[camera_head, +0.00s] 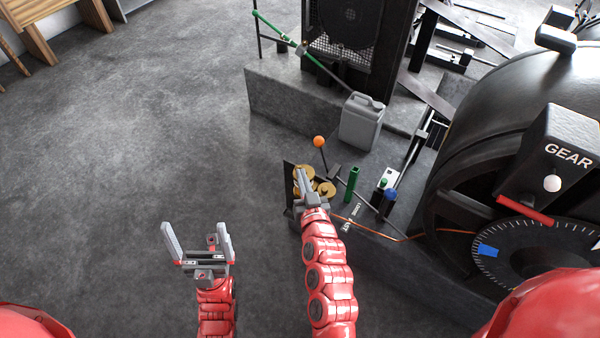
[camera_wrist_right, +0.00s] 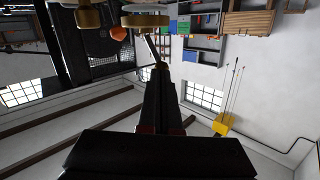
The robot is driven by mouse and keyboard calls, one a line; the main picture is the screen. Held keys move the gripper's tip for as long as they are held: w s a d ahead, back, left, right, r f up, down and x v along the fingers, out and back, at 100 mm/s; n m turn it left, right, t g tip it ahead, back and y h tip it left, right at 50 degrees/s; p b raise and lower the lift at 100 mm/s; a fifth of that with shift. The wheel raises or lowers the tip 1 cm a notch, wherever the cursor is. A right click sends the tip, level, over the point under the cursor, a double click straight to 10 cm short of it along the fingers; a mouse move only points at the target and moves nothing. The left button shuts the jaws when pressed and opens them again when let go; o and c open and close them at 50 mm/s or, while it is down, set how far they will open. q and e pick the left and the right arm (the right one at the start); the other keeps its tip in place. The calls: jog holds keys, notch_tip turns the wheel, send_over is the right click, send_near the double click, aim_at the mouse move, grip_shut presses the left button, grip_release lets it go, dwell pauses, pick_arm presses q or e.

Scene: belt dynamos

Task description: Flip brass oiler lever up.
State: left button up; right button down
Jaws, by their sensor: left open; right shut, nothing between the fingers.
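Several round brass oiler parts (camera_head: 326,188) cluster on a dark panel beside the machine in the head view. Brass cylinders (camera_wrist_right: 145,21) also show at the top edge of the right wrist view. My right gripper (camera_head: 301,174) is shut and empty, right at the brass cluster and partly covering it. Its fingers (camera_wrist_right: 161,72) point up into the wrist view, just below the brass cylinders. I cannot make out the lever or whether the fingers touch it. My left gripper (camera_head: 196,238) is open and empty over bare floor, left of the brass parts.
An orange-knobbed lever (camera_head: 319,142) stands just behind the brass parts. A green post (camera_head: 352,184) and a blue knob (camera_head: 390,195) are to their right. A grey canister (camera_head: 361,121) stands behind. The GEAR box (camera_head: 563,150) and large dial are at right. The floor at left is clear.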

jog(key=m+g+p, duration=0.1)
jog(key=w+d+r+m+g+p, duration=0.1)
jog(key=p, duration=0.1)
jog(key=shift+w+r+g+y, duration=0.2)
jog(key=shift+g+y, duration=0.1)
jog(key=shift+g, duration=0.1)
jog(key=shift+r, duration=0.1)
jog(key=shift+r+p, duration=0.75)
jog(key=shift+p, duration=0.05)
